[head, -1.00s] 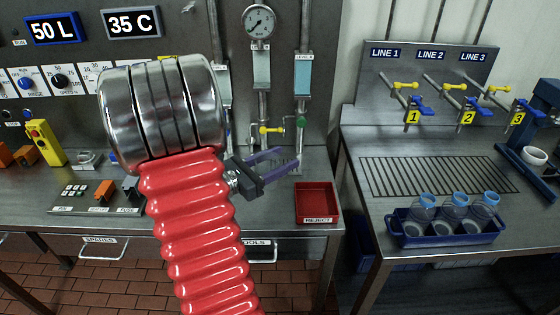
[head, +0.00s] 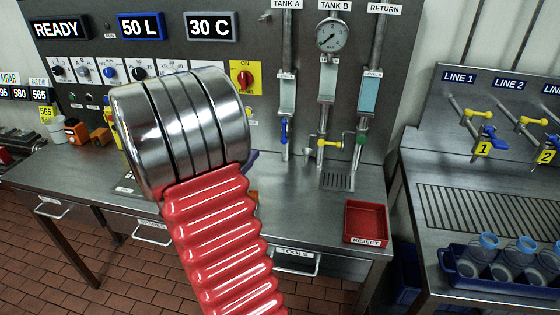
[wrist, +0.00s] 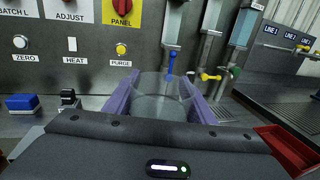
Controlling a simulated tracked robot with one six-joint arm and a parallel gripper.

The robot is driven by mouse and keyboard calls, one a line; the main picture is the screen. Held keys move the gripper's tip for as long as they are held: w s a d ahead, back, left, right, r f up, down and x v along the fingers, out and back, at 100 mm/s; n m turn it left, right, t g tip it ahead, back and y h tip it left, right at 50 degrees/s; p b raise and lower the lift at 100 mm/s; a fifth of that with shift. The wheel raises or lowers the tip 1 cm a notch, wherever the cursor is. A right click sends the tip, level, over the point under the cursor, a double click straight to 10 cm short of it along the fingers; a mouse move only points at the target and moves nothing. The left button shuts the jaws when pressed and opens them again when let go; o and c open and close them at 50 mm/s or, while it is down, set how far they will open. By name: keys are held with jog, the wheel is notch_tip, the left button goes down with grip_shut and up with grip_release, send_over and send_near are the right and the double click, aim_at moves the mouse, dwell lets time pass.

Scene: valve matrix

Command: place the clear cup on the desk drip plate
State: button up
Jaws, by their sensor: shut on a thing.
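My gripper (wrist: 160,84) has two purple fingers, shut on a clear cup (wrist: 160,100). The cup is see-through and looks upright in the wrist view. In the head view my silver and red arm hides the cup and most of the gripper; only a purple finger (head: 251,158) shows at its right edge. The desk drip plate (head: 337,181) is a dark slotted grate on the steel desk, below the tank valves. It lies right of the gripper in the head view. I see nothing on it.
A red reject tray (head: 366,222) sits at the desk's front right. Blue, yellow (head: 328,142) and green valve handles hang above the plate. A blue rack (head: 495,285) of blue-rimmed bottles stands on the right-hand bench. The desk between the gripper and tray looks clear.

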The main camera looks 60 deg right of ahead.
jog(key=w+a+r+n+t+y, duration=0.1)
jog(key=w+a+n+t+y, duration=0.3)
jog(key=w+a+n+t, duration=1.05)
jog(key=w+a+t+y, duration=0.1)
jog(key=w+a+y, duration=0.2)
jog(key=a, duration=0.7)
jog(key=w+a+t+y, duration=0.1)
jog(key=w+a+y, duration=0.2)
jog(key=w+a, duration=0.4)
jog(key=w+a+r+t+y, duration=0.1)
jog(key=w+a, duration=0.4)
jog(key=a, duration=0.9)
jog(key=shift+y, duration=0.9)
jog(key=shift+w+d+r, duration=0.1)
jog(key=shift+d, duration=0.1)
